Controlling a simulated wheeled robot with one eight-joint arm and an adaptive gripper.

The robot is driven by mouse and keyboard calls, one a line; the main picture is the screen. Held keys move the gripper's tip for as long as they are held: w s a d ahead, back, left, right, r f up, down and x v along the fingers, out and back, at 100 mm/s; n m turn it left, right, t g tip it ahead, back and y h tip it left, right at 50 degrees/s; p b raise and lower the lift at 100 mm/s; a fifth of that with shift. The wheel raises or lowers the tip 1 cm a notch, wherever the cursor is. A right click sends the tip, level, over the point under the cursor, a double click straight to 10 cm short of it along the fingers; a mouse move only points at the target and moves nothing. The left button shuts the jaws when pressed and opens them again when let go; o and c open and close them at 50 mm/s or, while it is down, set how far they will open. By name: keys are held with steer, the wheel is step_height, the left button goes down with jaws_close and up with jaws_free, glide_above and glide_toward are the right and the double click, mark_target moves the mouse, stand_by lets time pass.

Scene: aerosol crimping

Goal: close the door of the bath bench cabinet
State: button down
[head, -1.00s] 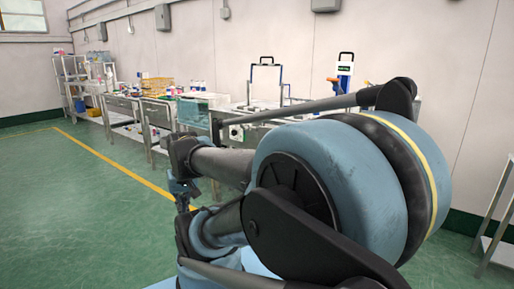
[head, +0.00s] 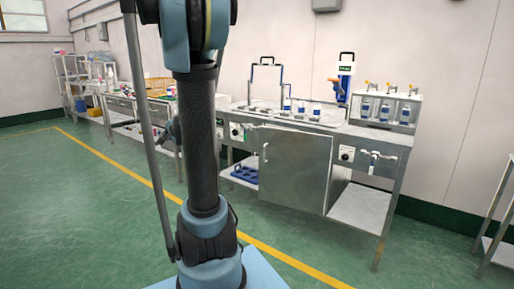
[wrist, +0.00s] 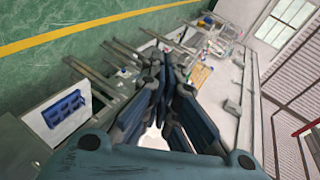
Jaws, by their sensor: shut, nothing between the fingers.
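Green floor in front is open. Another table (head: 497,215) stands at right.

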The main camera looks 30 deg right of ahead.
steer(key=w+d+r+m+t+h, duration=0.2)
steer(key=w+d+m+t+h, duration=0.15)
steer(key=w+d+m, duration=0.6)
steer(key=m+g+h, duration=0.7)
steer(key=m+h, duration=0.7)
steer(key=m, duration=1)
glide_toward(260, 143)
steer(key=x, duration=0.6)
steer(key=shift+w+d+r, duration=0.15)
steer(key=shift+w+d, duration=0.05)
steer(key=shift+d, duration=0.15)
